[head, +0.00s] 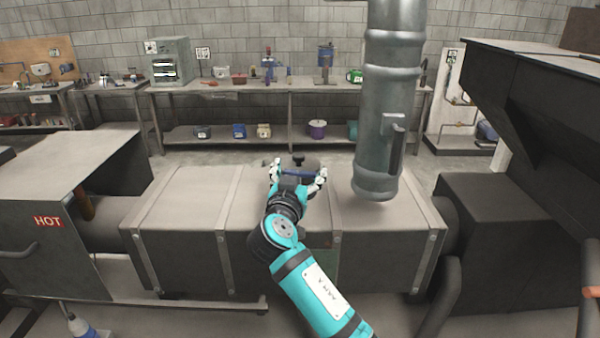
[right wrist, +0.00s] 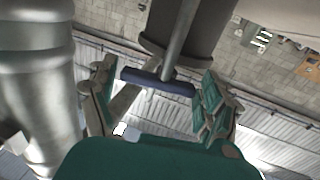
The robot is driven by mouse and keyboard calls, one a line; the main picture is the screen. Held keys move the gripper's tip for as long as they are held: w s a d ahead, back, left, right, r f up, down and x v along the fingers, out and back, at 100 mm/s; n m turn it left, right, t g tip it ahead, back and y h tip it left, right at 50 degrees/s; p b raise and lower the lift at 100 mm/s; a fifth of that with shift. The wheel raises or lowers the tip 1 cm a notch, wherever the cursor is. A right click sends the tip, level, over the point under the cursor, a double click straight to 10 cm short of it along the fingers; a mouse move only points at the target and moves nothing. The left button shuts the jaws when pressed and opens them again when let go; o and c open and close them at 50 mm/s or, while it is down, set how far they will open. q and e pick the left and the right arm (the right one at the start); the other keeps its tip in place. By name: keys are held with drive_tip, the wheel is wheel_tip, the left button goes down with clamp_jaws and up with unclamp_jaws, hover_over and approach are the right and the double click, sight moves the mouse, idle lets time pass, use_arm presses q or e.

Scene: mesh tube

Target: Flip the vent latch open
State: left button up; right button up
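A blue bar (head: 299,174) on a metal stem, which looks like the latch handle, is over the middle of the long grey metal box. It also shows in the right wrist view (right wrist: 158,82), where its stem (right wrist: 178,45) runs to a dark round part (right wrist: 192,30). My right gripper (head: 298,176) is at the bar, with its fingers spread wide, one by each end of it. In the right wrist view the gripper (right wrist: 160,95) looks open; whether the fingers touch the bar is hard to tell. My left gripper is not in view.
A thick grey vertical pipe (head: 390,90) hangs just right of my right gripper. The long box (head: 180,250) lies below. A cabinet marked HOT (head: 60,260) is at left, and dark machinery (head: 490,230) at right. A workbench (head: 220,88) stands behind.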

drive_tip(key=shift+w, duration=0.1)
drive_tip(key=c, duration=0.8)
drive_tip(key=shift+o, duration=0.2)
drive_tip(key=shift+d+f+n+y+b, duration=0.15)
drive_tip(key=shift+n+y+b, duration=0.3)
drive_tip(key=shift+y, duration=0.35)
drive_tip(key=shift+n+y, duration=0.85)
drive_tip(key=shift+y, duration=0.45)
drive_tip(key=o, duration=1.1)
drive_tip(key=shift+o, duration=0.2)
drive_tip(key=s, duration=0.7)
drive_tip(key=shift+s, duration=0.25)
